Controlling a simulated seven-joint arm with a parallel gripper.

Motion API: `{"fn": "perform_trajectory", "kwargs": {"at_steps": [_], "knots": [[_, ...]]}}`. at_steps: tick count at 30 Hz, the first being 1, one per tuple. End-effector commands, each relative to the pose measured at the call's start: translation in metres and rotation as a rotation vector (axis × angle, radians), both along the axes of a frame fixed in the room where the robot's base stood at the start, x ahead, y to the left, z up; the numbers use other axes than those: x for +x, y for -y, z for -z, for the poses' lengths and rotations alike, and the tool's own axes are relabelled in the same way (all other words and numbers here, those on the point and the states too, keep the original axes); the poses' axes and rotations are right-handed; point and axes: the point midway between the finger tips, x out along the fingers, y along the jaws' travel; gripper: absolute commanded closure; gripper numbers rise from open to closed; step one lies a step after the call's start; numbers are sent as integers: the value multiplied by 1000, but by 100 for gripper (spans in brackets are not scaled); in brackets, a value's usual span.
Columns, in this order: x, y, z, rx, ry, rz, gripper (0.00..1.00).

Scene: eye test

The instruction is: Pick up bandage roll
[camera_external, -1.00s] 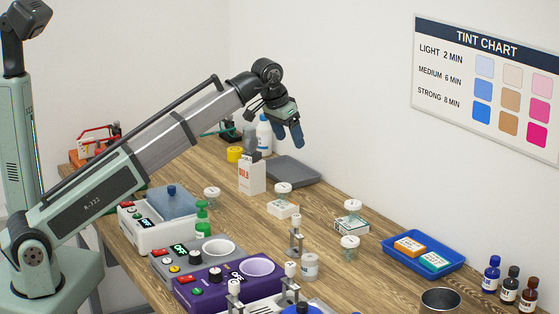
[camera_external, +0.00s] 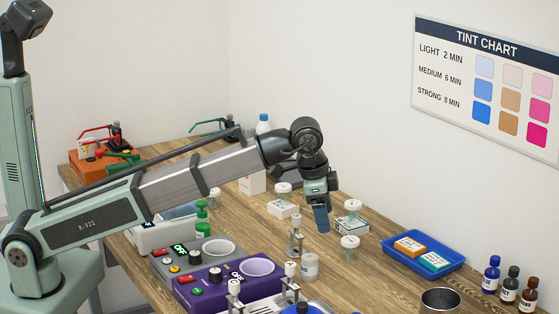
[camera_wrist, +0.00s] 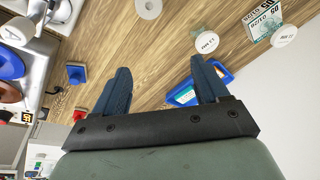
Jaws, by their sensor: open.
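A pale, short cylinder that looks like the bandage roll (camera_external: 310,267) stands on the wooden table, left of a lidded jar, in the external view. In the wrist view the roll (camera_wrist: 149,8) shows from above as a whitish disc with a centre hole, close to the top edge. My gripper (camera_external: 321,220) hangs in the air above the table, higher than the roll and apart from it, its blue fingers pointing down. In the wrist view my gripper (camera_wrist: 160,70) shows two spread fingers with nothing between them.
A blue tray (camera_external: 424,250) lies to the right. Table between roll and tray is mostly clear.

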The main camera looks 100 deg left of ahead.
Motion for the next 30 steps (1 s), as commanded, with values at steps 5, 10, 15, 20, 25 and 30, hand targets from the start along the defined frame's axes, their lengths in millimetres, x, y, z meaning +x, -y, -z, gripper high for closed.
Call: {"fn": "perform_trajectory", "kwargs": {"at_steps": [5,10,15,20,25,30], "knots": [[-8,5,8,44,-75,247,26],[-17,5,11,86,-149,530,26],[-24,5,12,123,-218,829,26],[-29,5,12,152,-279,1113,26],[-34,6,13,174,-334,1416,26],[-36,6,13,193,-370,1675,26]]}}
